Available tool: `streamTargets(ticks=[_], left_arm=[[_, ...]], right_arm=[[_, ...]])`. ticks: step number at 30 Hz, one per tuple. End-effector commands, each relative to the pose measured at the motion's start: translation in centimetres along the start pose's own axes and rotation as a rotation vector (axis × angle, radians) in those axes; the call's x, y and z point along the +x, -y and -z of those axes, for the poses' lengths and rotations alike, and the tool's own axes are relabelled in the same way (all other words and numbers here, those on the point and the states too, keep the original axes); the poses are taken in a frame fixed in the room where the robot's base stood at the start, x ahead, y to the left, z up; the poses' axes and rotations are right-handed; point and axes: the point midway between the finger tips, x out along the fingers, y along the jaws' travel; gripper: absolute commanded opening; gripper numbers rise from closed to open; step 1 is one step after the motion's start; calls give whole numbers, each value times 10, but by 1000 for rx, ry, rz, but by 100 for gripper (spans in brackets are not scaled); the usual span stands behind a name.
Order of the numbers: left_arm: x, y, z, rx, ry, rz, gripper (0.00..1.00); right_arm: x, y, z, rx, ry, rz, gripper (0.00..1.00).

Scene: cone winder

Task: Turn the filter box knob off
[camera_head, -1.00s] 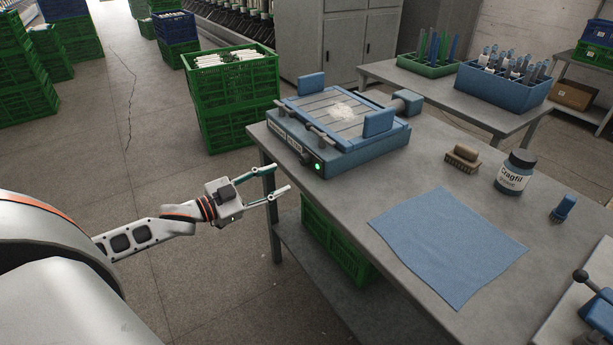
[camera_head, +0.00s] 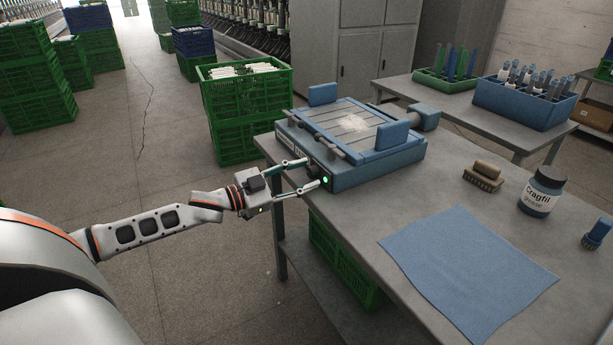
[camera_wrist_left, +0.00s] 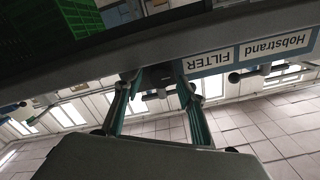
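The filter box (camera_head: 375,168) is a blue unit with a slatted top, on the near left corner of the grey table. Its dark knob (camera_head: 312,171) is on the front face beside a lit green lamp (camera_head: 325,180). My left gripper (camera_head: 311,174) is open, with one fingertip on each side of the knob; firm contact cannot be made out. In the left wrist view the dark knob (camera_wrist_left: 158,75) shows partly between the two fingers, beside the upside-down "Hobstrand FILTER" label (camera_wrist_left: 250,52). My right gripper is not in view.
A blue cloth (camera_head: 465,265), a brush (camera_head: 483,176) and a Cragfil jar (camera_head: 541,192) lie or stand on the table (camera_head: 425,200). A green crate (camera_head: 345,262) sits under it. A stacked green crate (camera_head: 245,110) stands behind the arm. Floor left of the table is open.

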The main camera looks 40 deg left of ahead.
Motion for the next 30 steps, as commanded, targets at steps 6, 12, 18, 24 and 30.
streamTargets(ticks=[6, 12, 18, 24, 30], left_arm=[[6, 0, 0, 0, 0, 0, 40], [6, 0, 0, 1, 0, 1, 40], [6, 0, 0, 1, 0, 1, 2], [6, 1, 1, -3, 0, 1, 2], [6, 2, 4, -47, -3, 3, 2]], right_arm=[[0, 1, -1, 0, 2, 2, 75], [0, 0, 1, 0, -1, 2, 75], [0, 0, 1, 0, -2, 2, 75], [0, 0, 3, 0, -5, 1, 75], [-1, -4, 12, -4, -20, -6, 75]])
